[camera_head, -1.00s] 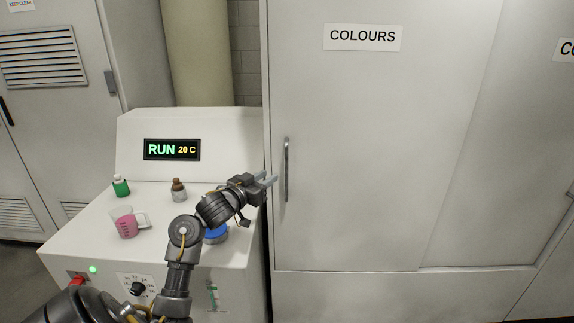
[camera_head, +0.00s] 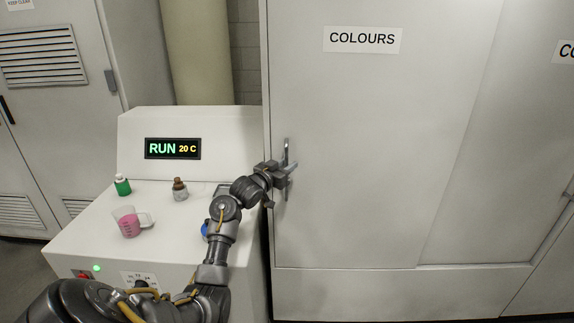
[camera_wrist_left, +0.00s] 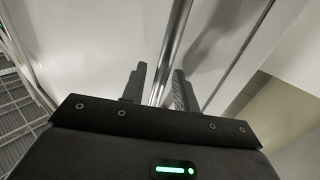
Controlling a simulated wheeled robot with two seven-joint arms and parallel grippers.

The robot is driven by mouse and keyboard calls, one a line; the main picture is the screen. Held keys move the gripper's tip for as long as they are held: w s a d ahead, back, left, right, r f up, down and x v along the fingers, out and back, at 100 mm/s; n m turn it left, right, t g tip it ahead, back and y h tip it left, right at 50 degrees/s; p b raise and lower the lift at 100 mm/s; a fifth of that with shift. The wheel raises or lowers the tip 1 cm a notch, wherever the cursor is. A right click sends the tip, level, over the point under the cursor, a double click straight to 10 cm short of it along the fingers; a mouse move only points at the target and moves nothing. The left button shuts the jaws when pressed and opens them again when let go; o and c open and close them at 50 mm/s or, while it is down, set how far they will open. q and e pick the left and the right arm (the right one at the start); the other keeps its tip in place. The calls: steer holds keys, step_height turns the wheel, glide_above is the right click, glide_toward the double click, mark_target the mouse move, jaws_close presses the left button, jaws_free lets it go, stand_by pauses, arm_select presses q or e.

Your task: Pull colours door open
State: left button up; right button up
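The colours door (camera_head: 375,150) is a pale grey cabinet door with a COLOURS label (camera_head: 362,39). It looks closed. Its vertical metal bar handle (camera_head: 286,151) is near the door's left edge. My left gripper (camera_head: 290,167) is at the handle, with its fingers partly covering the bar. In the left wrist view the handle bar (camera_wrist_left: 172,50) runs between the two dark fingertips of my left gripper (camera_wrist_left: 159,82). The fingers are apart, with a visible gap to the bar, so the gripper is open around it. My right gripper is not in view.
A white machine (camera_head: 130,240) with a RUN 20 C display (camera_head: 173,148) stands left of the door, below my left arm. Another label (camera_head: 566,52) is at the far right.

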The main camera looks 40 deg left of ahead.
arm_select(q)
jaws_close()
